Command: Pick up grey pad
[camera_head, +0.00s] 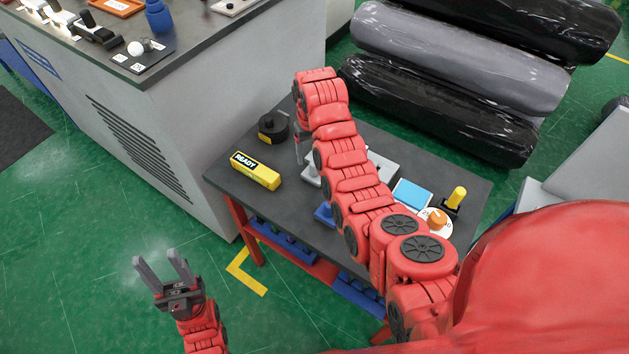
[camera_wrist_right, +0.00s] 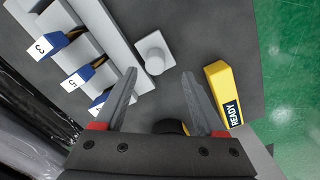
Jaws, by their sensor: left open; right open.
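The grey pad (camera_wrist_right: 146,65), a light grey square with a round knob, lies on the dark table top (camera_wrist_right: 200,25) in the right wrist view. In the head view a light grey piece, likely the same pad (camera_head: 311,176), shows partly behind my right arm. My right gripper (camera_wrist_right: 158,77) is open and empty; its fingertips straddle the near side of the pad in the picture. I cannot tell its height above the table. In the head view it is mostly hidden by my arm. My left gripper (camera_head: 162,264) is open and empty over the floor at lower left.
A yellow READY box (camera_head: 256,170) lies left of the pad, with a black round object (camera_head: 272,128) behind it. A light grey rack (camera_wrist_right: 110,22) with numbered blue tags stands beside the pad. A light blue block (camera_head: 411,194) and an orange-knobbed dial (camera_head: 437,221) sit at right.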

